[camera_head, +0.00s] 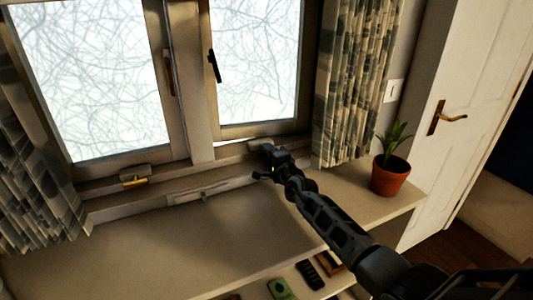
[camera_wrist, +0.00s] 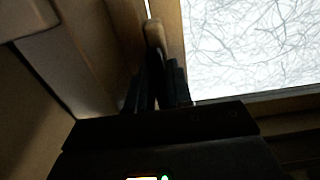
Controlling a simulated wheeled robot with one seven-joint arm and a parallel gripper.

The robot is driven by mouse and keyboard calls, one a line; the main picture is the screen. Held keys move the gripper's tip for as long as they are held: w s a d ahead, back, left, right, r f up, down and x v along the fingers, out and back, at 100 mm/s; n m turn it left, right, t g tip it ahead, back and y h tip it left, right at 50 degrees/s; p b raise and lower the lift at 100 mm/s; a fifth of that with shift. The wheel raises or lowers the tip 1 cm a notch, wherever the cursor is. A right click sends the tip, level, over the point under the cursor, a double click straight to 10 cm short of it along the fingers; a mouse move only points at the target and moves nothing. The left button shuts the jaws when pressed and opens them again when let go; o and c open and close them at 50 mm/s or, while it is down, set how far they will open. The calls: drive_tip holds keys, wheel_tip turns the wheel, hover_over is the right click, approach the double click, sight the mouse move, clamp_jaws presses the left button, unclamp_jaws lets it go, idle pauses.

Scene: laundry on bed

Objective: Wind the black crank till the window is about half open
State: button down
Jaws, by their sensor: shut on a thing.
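The window has two sashes. The right sash (camera_head: 261,130) shows a thin bright gap along its bottom edge, so it seems slightly open. The left sash (camera_head: 120,156) looks shut. My gripper (camera_head: 268,152) is at the sill below the right sash, at the crank's housing (camera_head: 259,143). In the wrist view my gripper (camera_wrist: 158,85) is shut on the crank; a rounded, brownish-lit end (camera_wrist: 154,36) sticks out beyond the dark fingers. The black crank is mostly hidden by the gripper, and its arm's angle cannot be told.
A brass crank (camera_head: 133,180) sits below the left sash. A black window handle (camera_head: 214,66) is on the right sash. Curtains hang at both sides, the right curtain (camera_head: 350,85) close by. A potted plant (camera_head: 390,174) stands right on the shelf (camera_head: 230,240); the shelf's middle is clear.

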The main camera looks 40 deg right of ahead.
drive_tip(key=shift+a+f, duration=0.3)
drive_tip(key=shift+a, duration=0.15)
drive_tip(key=c, duration=1.3)
unclamp_jaws()
drive_tip(key=shift+o, duration=0.9)
drive_tip(key=shift+d+r, duration=0.15)
drive_tip(key=shift+r, duration=0.05)
drive_tip(key=v, duration=0.6)
drive_tip(key=shift+s, duration=0.2)
drive_tip(key=shift+s+a, duration=0.25)
drive_tip(key=shift+s, duration=0.3)
drive_tip(key=shift+r, duration=0.1)
